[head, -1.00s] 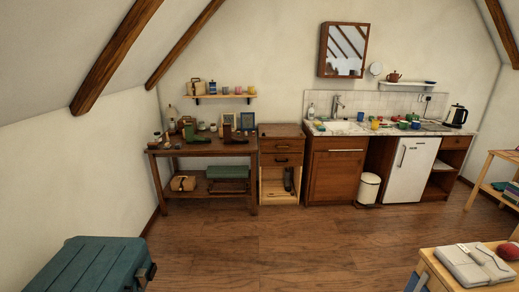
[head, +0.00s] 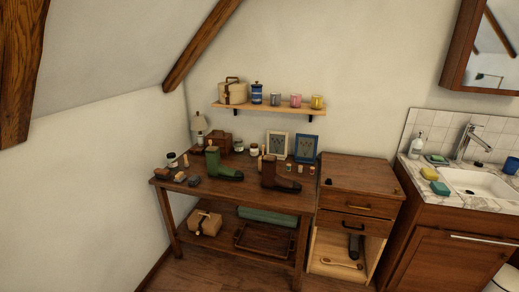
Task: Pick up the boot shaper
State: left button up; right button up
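I cannot tell for sure which thing is the boot shaper. A green boot (head: 222,168) and a brown boot (head: 277,178) stand upright on the wooden table. In the open lower compartment of the small cabinet (head: 359,188), a dark upright object (head: 354,246) stands, and a pale wooden long-handled piece (head: 340,262) lies in front of it. Neither is clear enough to name. Neither of my grippers is in view.
The table (head: 215,192) also holds brushes (head: 180,177), jars, a lamp and two picture frames (head: 306,148). Its lower shelf holds a case (head: 205,222), a green roll (head: 267,215) and a tray (head: 265,240). A sink counter (head: 470,205) stands right. Some floor shows in front.

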aim_at(270, 179)
jog(key=i, duration=0.15)
jog(key=z, duration=0.15)
jog(key=i+j+z, duration=0.4)
jog(key=z, duration=0.25)
jog(key=i+j+z, duration=0.1)
jog(key=j+z, duration=0.2)
jog(key=j, duration=0.15)
jog(key=i+j+z, duration=0.1)
jog(key=j+z, duration=0.2)
